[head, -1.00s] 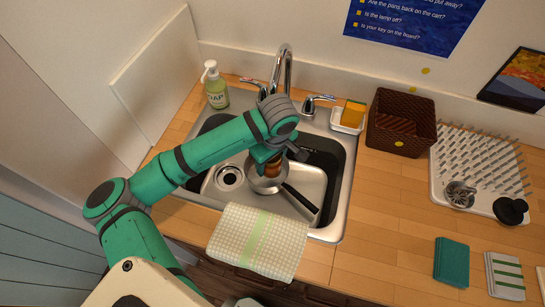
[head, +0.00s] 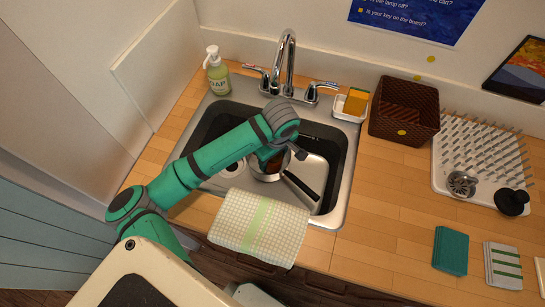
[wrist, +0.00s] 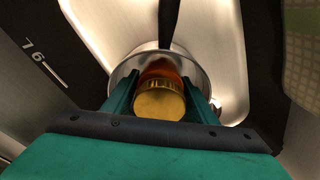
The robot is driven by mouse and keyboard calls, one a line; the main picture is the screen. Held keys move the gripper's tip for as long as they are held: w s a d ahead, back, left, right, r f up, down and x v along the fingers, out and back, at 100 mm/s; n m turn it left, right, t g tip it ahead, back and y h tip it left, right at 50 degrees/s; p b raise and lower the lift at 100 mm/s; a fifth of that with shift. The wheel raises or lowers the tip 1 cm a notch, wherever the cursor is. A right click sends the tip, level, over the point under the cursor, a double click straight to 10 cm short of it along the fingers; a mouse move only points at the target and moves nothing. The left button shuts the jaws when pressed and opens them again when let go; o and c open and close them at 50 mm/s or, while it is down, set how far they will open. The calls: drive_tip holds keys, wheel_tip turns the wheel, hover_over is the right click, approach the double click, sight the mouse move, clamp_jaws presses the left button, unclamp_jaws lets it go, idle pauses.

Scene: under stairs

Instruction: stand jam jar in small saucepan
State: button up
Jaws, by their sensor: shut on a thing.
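The jam jar (wrist: 159,99) has a gold lid and an amber body. In the wrist view my gripper (wrist: 160,95) is shut on it, one finger on each side. The small saucepan (wrist: 125,70) shows as a metal rim around and beyond the jar, its dark handle pointing to the top of the picture. In the head view the saucepan (head: 266,177) sits in the sink, its black handle (head: 302,186) pointing to the lower right. My gripper (head: 270,158) is over it and hides most of the jar. Whether the jar touches the saucepan's bottom is hidden.
The sink (head: 345,165) surrounds the saucepan, with a faucet (head: 286,60) behind. A checked towel (head: 262,228) hangs over the front edge. A soap bottle (head: 218,75), sponge (head: 356,100), brown basket (head: 404,112) and drying rack (head: 480,150) stand around the sink.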

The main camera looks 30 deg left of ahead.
drive_tip(key=shift+f, duration=0.45)
idle(0.5)
drive_tip(key=o, duration=1.7)
drive_tip(key=shift+d, duration=0.1)
drive_tip(key=r, duration=0.7)
drive_tip(key=d+r, duration=0.1)
drive_tip(key=r, duration=0.2)
drive_tip(key=shift+s+r, duration=0.25)
drive_tip(key=shift+r, duration=0.05)
